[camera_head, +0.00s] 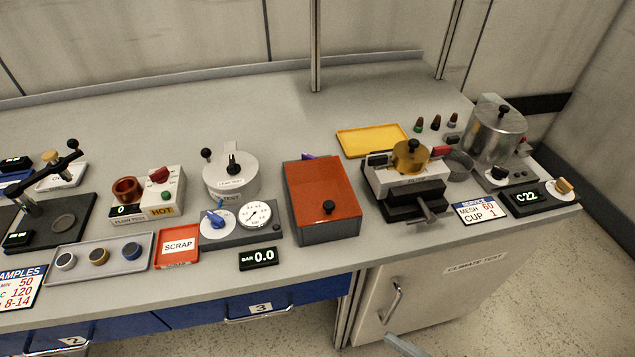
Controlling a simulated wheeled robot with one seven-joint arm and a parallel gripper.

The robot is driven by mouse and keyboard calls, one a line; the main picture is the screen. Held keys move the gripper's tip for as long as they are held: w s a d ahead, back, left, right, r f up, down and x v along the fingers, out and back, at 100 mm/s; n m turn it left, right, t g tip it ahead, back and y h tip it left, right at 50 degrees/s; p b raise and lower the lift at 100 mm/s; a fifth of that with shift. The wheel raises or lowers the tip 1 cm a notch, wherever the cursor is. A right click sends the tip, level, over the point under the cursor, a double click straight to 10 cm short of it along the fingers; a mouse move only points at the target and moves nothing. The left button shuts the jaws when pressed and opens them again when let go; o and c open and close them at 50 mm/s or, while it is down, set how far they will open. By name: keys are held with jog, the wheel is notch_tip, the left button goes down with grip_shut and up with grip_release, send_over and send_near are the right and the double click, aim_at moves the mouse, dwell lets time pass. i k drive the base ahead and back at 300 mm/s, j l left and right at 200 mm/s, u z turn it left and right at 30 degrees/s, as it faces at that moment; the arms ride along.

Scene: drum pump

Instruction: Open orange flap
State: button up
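The orange flap (318,182) lies shut on top of a dark grey box (330,229) near the middle of the bench. A black knob (328,207) stands on the flap near its front edge. The inside of the box is hidden by the flap. A small purple piece shows behind the flap's back edge. My gripper cannot be made out. A grey bar shows at the bottom edge of the view, and I cannot tell what it belongs to.
Left of the box stand a pressure gauge (255,214) and a white round vessel (231,174). Right of it is a metal press with a brass top (410,157). A yellow tray (372,139) lies behind. Bare bench lies behind the box.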

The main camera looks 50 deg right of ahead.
aim_at(321, 192)
jog(key=k+l+u, duration=0.15)
jog(key=u, duration=0.2)
jog(key=k+l+u, duration=0.15)
jog(key=l+u, duration=0.25)
jog(key=k+l+u, duration=0.1)
jog(key=u, duration=0.25)
jog(key=k+j, duration=0.05)
jog(key=k, duration=0.05)
